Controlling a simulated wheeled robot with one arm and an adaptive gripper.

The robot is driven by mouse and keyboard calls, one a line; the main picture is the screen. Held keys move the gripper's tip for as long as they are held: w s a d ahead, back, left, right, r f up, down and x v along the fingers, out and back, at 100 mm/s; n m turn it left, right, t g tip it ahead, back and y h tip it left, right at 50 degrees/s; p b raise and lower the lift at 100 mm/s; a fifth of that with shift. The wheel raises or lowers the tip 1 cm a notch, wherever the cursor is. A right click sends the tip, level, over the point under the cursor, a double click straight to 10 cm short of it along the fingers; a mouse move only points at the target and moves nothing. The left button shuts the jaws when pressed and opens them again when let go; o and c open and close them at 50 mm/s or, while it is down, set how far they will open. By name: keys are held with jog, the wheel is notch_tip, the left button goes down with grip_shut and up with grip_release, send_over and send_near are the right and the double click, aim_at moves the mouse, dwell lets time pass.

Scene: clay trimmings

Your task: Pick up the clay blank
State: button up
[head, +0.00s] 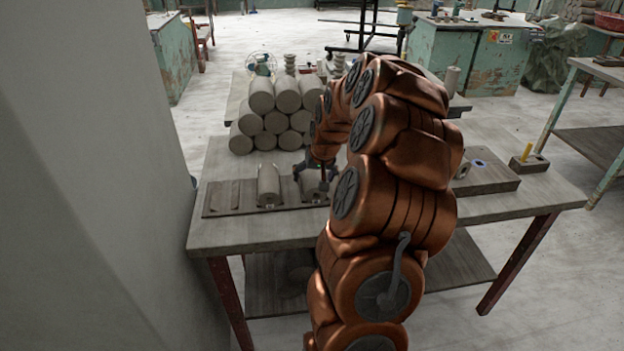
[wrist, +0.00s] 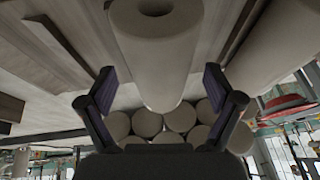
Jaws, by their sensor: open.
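A grey clay blank (head: 311,184), a cylinder, stands or lies at my gripper (head: 315,170) on the table, partly hidden by my arm. In the wrist view this blank (wrist: 158,50) shows large, with a round hole in its end. My open gripper (wrist: 160,85) has one finger to each side of it, with gaps visible on both sides. A second clay blank (head: 268,182) sits to the left in the head view, on a low wooden rack (head: 222,199). Another pale cylinder (wrist: 280,35) shows at the right of the wrist view.
A stack of several grey cylinders (head: 262,120) is behind the blanks on the table (head: 260,230). A wooden block with a hole (head: 488,177) is to the right of my arm. A grey wall (head: 80,180) stands close on the left.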

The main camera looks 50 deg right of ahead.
jog(key=shift+w+f, duration=0.15)
jog(key=shift+f, duration=0.25)
grip_shut()
dwell(0.5)
jog(key=shift+r, duration=0.1)
